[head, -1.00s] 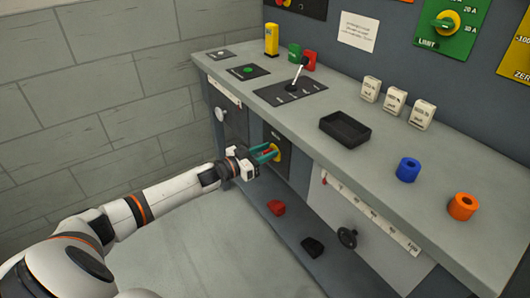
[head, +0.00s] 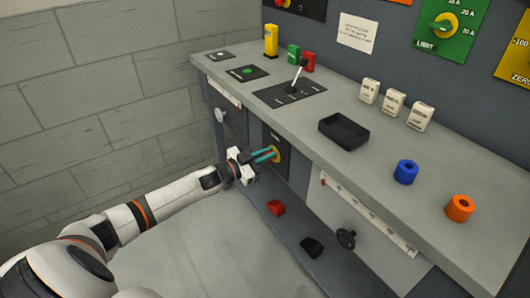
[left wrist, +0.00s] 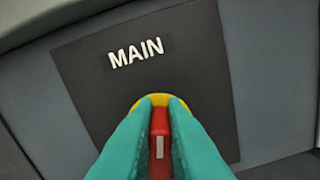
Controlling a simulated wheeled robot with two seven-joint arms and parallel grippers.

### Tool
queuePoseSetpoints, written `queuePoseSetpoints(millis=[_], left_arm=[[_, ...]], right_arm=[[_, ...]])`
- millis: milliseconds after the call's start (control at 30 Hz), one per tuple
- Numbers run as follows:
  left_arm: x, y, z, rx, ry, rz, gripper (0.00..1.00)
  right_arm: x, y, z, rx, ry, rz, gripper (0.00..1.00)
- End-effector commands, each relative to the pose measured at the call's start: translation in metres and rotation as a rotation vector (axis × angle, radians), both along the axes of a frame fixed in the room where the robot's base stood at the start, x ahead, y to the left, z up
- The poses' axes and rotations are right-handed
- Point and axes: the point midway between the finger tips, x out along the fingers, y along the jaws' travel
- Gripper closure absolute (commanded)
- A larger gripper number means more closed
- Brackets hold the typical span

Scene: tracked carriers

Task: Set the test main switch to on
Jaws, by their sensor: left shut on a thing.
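The main switch sits on a dark panel (left wrist: 200,75) labelled MAIN, on the front of the bench below the worktop. It has a yellow round base (left wrist: 178,102) and a red handle (left wrist: 160,135) with a pale mark. My left gripper (head: 270,154) is at the switch, its teal fingers shut on the red handle from both sides. In the left wrist view the handle stands upright between the fingers (left wrist: 160,130), while the MAIN label (left wrist: 137,51) tilts up to the right. The fingers hide most of the yellow base. My right gripper is out of view.
A worktop (head: 300,125) overhangs the switch. It carries a lever panel (head: 290,93), a black tray (head: 344,131), and blue (head: 405,172) and orange (head: 460,208) rings. Below, a red block (head: 275,208) and a black block (head: 312,247) lie on a low ledge.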

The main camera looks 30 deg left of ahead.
Motion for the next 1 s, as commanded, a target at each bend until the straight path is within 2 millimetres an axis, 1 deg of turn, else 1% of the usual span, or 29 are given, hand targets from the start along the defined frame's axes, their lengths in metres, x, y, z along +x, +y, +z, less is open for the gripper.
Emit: queuePoseSetpoints(millis=[267,567,733,1000], left_arm=[[-0.002,-0.005,-0.003,0.244,-0.100,0.000,1.00],[-0.004,-0.009,-0.007,0.508,-0.210,0.000,1.00],[-0.005,-0.010,-0.010,0.658,-0.272,0.000,1.00],[-0.006,-0.013,-0.016,0.884,-0.366,-0.001,1.00]], right_arm=[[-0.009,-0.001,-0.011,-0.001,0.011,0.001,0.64],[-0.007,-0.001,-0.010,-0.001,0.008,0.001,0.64],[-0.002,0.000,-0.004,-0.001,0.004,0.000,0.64],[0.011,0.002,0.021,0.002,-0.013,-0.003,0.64]])
